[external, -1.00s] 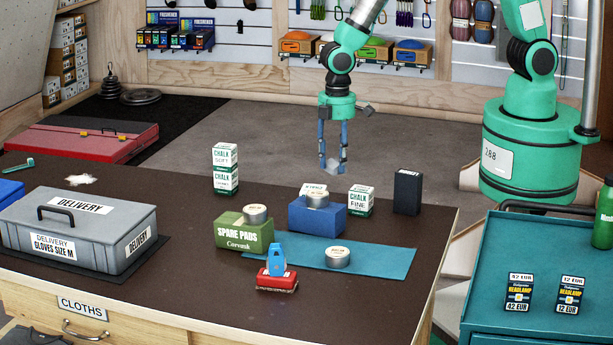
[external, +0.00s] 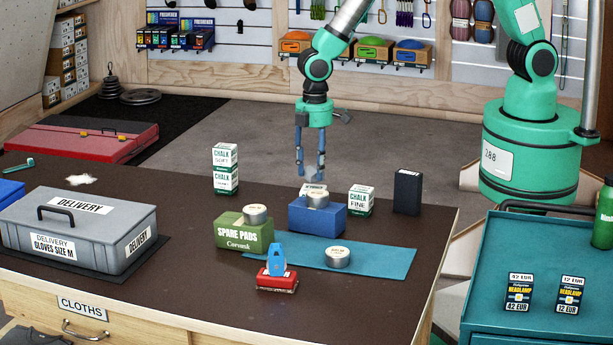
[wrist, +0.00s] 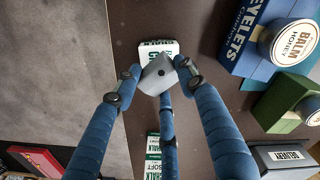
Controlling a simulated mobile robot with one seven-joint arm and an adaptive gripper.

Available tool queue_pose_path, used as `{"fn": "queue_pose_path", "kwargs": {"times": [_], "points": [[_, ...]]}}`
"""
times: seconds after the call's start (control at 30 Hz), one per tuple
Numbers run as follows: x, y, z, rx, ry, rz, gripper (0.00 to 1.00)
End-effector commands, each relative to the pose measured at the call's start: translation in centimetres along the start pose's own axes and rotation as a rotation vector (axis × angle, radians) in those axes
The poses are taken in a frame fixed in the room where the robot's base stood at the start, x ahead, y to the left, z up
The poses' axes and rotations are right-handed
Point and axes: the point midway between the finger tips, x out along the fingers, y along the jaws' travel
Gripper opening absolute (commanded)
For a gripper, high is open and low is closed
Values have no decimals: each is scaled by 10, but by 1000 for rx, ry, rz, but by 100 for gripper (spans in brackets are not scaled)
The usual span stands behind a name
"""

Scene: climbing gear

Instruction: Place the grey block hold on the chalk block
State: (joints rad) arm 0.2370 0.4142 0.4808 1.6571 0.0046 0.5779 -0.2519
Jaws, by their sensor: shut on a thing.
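My gripper (external: 311,175) points down behind the blue box on the dark table, its fingertips closed around the grey block hold. The wrist view shows the grey block hold (wrist: 156,75), a small angular piece with a dark hole, between the blue fingers. Below it is a white box with green lettering (wrist: 154,48), which seems to be the chalk block; the hold covers part of it. In the external view this white box (external: 314,187) shows only its top behind the blue box. I cannot tell whether hold and box touch.
The blue eyelets box (external: 318,217) with a balm tin stands just in front. A chalk fine box (external: 361,201) and a dark box (external: 407,191) stand right. Stacked chalk soft boxes (external: 225,169) stand left. The green spare pads box (external: 243,234) carries another tin.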

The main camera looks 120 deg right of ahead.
Motion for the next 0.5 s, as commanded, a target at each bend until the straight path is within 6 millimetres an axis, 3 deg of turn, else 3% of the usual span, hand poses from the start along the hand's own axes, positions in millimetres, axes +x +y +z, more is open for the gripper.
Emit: {"fn": "queue_pose_path", "kwargs": {"times": [0.2, 0.5], "points": [[23, 0, 1, 0, -1, 0, 14], [25, 0, 0, 0, 0, 0, 14]]}}
